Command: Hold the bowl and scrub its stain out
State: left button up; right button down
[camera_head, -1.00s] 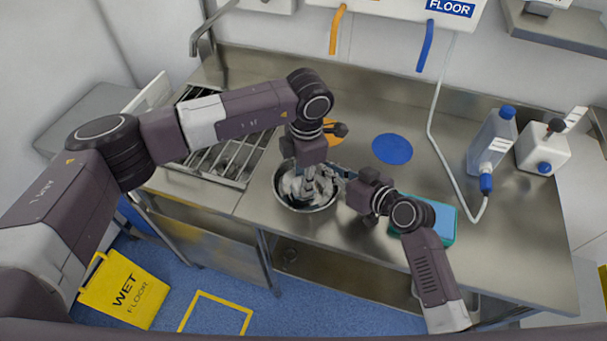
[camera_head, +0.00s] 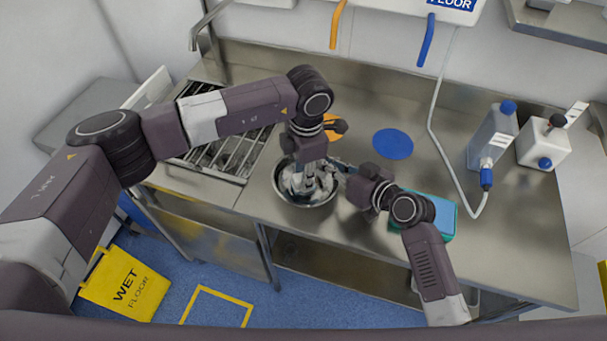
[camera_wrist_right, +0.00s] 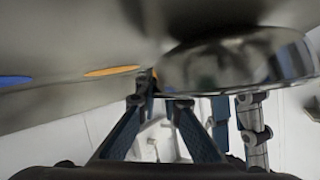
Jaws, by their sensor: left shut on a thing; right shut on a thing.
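The shiny metal bowl (camera_head: 283,191) stands on the steel counter, with grey-white patches inside; I cannot tell stain from reflection. In the right wrist view its curved wall (camera_wrist_right: 235,68) fills the upper right. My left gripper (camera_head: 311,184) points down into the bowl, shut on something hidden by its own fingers. My right gripper (camera_head: 344,172) is at the bowl's right rim, shut on that rim; its fingers show in the right wrist view (camera_wrist_right: 160,92), close beside the bowl.
An orange disc (camera_head: 332,122) and a blue disc (camera_head: 393,144) lie behind the bowl. A teal-edged tray (camera_head: 446,234) is beside my right wrist. Bottles (camera_head: 492,137) stand at the right. A wire rack (camera_head: 215,152) is to the left. The right part of the counter (camera_head: 510,240) is clear.

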pick_arm(q)
jog(key=shift+f, duration=0.45)
dwell(0.3)
jog(key=shift+s, duration=0.1)
jog(key=shift+s+d, duration=0.35)
jog(key=shift+w+a, duration=0.8)
jog(key=shift+w, duration=0.1)
jog(key=shift+s+d, duration=0.1)
jog(key=shift+s+d, duration=0.7)
jog(key=shift+s, duration=0.15)
